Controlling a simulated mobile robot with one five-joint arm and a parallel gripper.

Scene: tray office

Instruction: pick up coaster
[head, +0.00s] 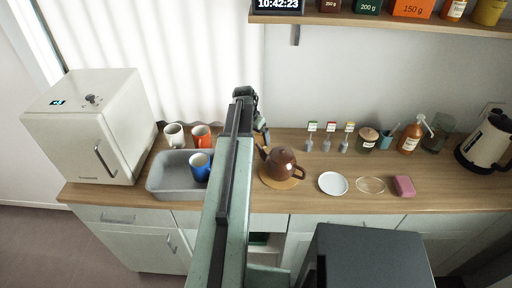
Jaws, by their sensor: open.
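Several flat round pieces lie on the wooden counter, and I cannot tell for sure which is the coaster. A thin tan ring-like disc (370,185) lies flat to the right of a white round dish (333,183). A round wooden mat (280,184) lies under a brown teapot (283,164). My gripper (264,133) is at the far end of my arm, near the back of the counter, just behind and left of the teapot. It is small in the picture, open, and apart from the flat discs.
A grey tray (168,184) with a blue mug (199,167) is left of my arm. White and orange mugs stand behind it, beside a white appliance (85,125). A pink block (403,186) lies right of the tan disc. Jars, bottles and a kettle (485,143) line the back right.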

